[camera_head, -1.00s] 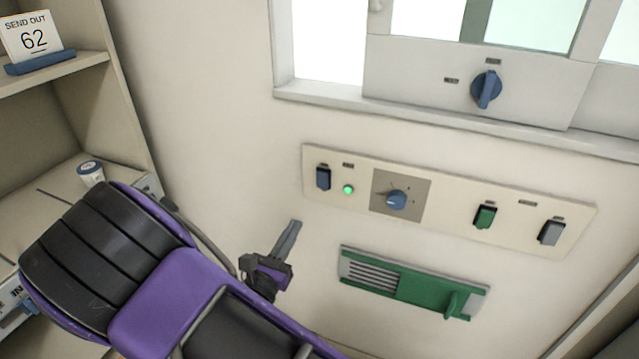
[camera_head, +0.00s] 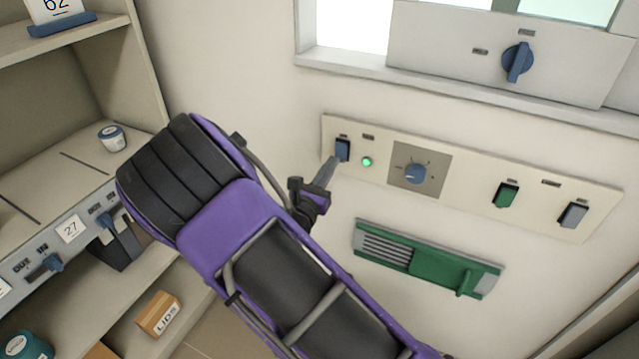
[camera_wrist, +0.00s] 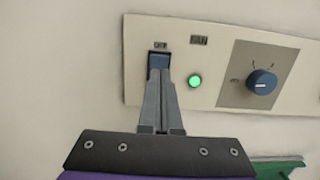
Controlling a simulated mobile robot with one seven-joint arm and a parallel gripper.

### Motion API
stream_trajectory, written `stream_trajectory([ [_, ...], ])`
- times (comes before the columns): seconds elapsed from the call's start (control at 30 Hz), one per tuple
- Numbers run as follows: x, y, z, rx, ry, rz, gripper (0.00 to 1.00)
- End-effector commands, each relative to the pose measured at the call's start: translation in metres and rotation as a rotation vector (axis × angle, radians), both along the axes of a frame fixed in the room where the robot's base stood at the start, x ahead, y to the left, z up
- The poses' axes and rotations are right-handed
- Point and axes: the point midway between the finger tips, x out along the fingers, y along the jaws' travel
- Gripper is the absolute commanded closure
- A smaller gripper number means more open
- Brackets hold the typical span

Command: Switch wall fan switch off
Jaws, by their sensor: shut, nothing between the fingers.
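The wall fan switch is a blue rocker (camera_head: 343,150) at the left end of a cream wall panel (camera_head: 460,190). In the wrist view the rocker (camera_wrist: 159,61) sits under a small label that seems to read OFF, with a FAN label to its right. A green lamp (camera_head: 367,161) beside it is lit; it also shows in the wrist view (camera_wrist: 195,81). My gripper (camera_head: 332,162) is shut and empty. Its fingertips (camera_wrist: 160,72) are at the lower part of the rocker and hide it. I cannot tell whether they touch it.
The panel also carries a blue knob (camera_head: 415,173), a green switch (camera_head: 506,195) and a grey switch (camera_head: 573,214). A green vent with a handle (camera_head: 430,262) is below. A window ledge (camera_head: 440,88) runs above. Shelves (camera_head: 70,165) stand at the left.

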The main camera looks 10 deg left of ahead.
Motion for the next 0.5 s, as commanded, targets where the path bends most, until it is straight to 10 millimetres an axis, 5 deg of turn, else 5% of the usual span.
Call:
stream_trajectory([
  [0.2,0.024,-0.009,0.003,0.000,0.001,-0.001,1.00],
  [0.5,0.030,-0.011,0.004,0.000,0.001,-0.001,1.00],
])
